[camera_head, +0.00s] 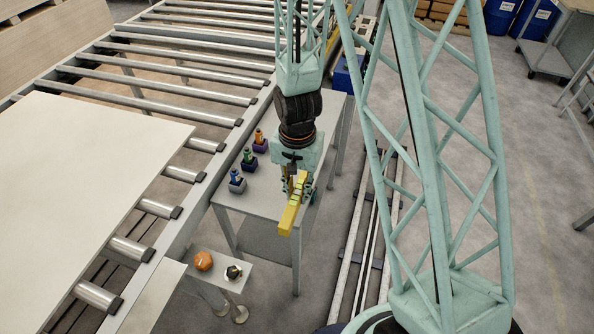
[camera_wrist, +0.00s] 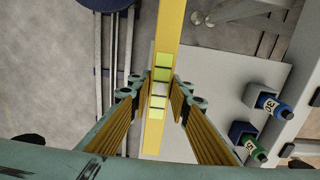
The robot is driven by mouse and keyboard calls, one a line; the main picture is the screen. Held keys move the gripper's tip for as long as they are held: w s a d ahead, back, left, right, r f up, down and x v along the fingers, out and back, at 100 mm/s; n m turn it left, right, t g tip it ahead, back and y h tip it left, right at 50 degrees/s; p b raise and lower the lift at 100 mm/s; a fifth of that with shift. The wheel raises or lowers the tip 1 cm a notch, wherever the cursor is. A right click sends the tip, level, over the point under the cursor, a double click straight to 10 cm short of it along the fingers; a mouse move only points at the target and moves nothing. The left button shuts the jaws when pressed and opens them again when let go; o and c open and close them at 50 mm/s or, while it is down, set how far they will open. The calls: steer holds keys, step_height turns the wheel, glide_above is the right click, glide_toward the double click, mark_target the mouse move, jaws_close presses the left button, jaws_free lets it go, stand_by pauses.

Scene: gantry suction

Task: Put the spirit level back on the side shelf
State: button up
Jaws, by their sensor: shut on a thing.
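The yellow spirit level (camera_head: 289,217) is held above the grey table by my gripper (camera_head: 299,186). In the wrist view the level (camera_wrist: 168,45) runs lengthwise between the fingers of my gripper (camera_wrist: 159,82), with its greenish vials showing near the fingertips. The fingers are shut on its sides. In the head view the level slants, its near end over the table's front edge. A small pale side shelf (camera_head: 219,269) stands below and left of the level, apart from it. An orange object (camera_head: 203,260) and a black-and-yellow object (camera_head: 233,272) sit on it.
The grey table (camera_head: 262,203) carries several small bottles in dark holders along its left edge, including a blue one (camera_head: 236,179). A roller conveyor (camera_head: 190,172) with large pale boards runs along the left. My lattice column stands at right.

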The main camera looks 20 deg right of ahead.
steer(key=w+d, duration=0.1)
steer(key=w, duration=0.3)
steer(key=w+d, duration=0.1)
steer(key=w, duration=0.3)
steer(key=w+d+f, duration=0.1)
steer(key=w+d, duration=0.1)
steer(key=w, duration=0.3)
steer(key=shift+f, duration=0.1)
steer(key=shift+s, duration=0.1)
steer(key=shift+f+b, duration=0.6)
steer(key=shift+f, duration=1.15)
steer(key=shift+f, duration=0.2)
steer(key=o, duration=1.1)
steer(key=shift+c, duration=0.2)
steer(key=shift+r, duration=0.2)
step_height(320, 180, up, 12)
steer(key=p, duration=0.2)
